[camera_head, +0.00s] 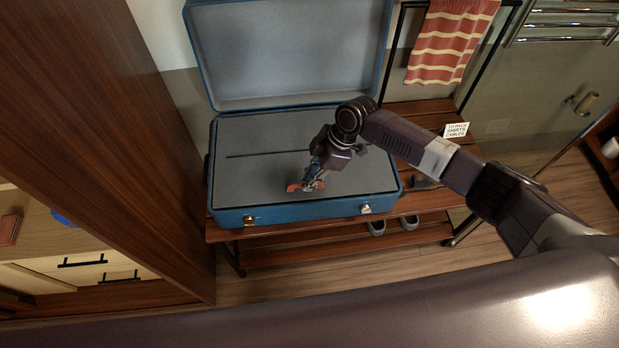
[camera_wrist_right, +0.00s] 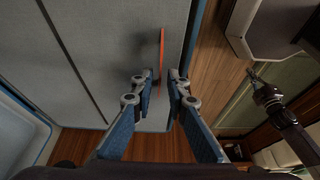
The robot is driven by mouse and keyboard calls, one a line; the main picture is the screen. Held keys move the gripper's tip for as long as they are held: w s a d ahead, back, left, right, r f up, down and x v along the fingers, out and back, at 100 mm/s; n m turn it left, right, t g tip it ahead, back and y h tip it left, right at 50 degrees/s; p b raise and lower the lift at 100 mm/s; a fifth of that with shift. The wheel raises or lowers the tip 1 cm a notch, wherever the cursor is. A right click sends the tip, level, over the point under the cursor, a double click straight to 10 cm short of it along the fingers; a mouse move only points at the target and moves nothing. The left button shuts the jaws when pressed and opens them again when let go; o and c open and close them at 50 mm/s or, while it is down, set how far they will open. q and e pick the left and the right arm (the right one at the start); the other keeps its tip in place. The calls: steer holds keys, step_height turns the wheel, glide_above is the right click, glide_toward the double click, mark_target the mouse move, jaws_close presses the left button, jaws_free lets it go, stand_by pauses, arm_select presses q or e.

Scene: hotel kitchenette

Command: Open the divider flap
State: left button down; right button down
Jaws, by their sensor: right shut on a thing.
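An open blue suitcase (camera_head: 295,210) holds a flat grey divider flap (camera_head: 260,135), which also shows in the right wrist view (camera_wrist_right: 110,30). The flap lies level in the base, with a dark straight line across it. A red tab (camera_head: 293,188) stands near its front edge; the right wrist view shows it as a thin red strip (camera_wrist_right: 162,50). My right gripper (camera_head: 318,180) reaches down to the tab and is shut on it, its blue fingers (camera_wrist_right: 165,82) close together. My left gripper is outside the head view; a dark jointed part in the wrist view (camera_wrist_right: 262,92) appears to be it.
The suitcase lid (camera_head: 290,50) stands open at the back. The case sits on a slatted wooden bench (camera_head: 275,232) with shoes below. A small sign (camera_head: 456,129) is on the bench, right. A striped towel (camera_head: 450,40) hangs behind. A tall wooden panel (camera_head: 110,130) stands close on the left.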

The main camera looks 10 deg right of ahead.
steer(key=w+r+p, duration=0.2)
steer(key=w+r, duration=0.2)
steer(key=r, duration=0.4)
steer(key=w+r+p, duration=0.2)
steer(key=w+r, duration=0.3)
steer(key=r, duration=0.4)
steer(key=shift+d, duration=0.25)
steer(key=shift+s, duration=0.1)
